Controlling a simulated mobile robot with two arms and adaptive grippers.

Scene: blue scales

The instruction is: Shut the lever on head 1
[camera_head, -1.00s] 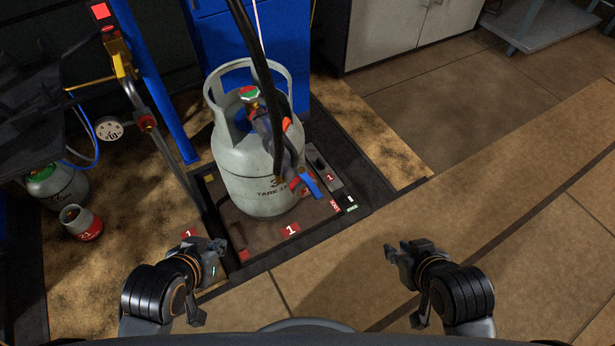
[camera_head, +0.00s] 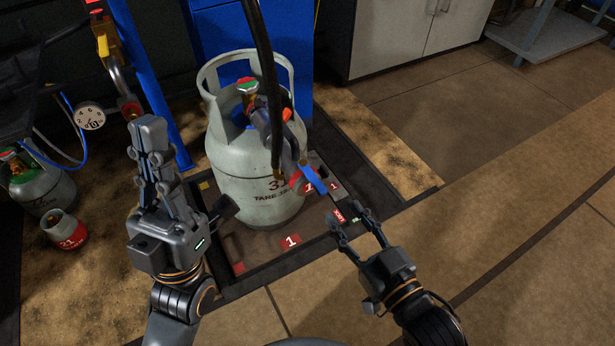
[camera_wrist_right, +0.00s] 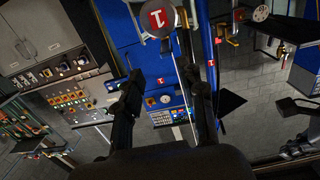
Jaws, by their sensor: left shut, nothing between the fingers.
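The filling head (camera_head: 289,160) hangs on a black hose at the valve of the grey gas cylinder (camera_head: 255,170). Its blue lever (camera_head: 313,178) sticks out low on the right, slanting down to the right, beside a red ring and a red "1" label. My right gripper (camera_head: 355,218) is open and empty, below and right of the lever, apart from it. In the right wrist view, a round part with a red "1" label (camera_wrist_right: 157,19) shows at the top beyond the open fingers (camera_wrist_right: 165,85). My left gripper (camera_head: 152,125) is shut and empty, pointing up, left of the cylinder.
The cylinder stands on a dark framed scale platform (camera_head: 235,255) with red "1" labels. A blue post and a pressure gauge (camera_head: 90,117) stand at the left. Smaller cylinders (camera_head: 65,230) stand at far left.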

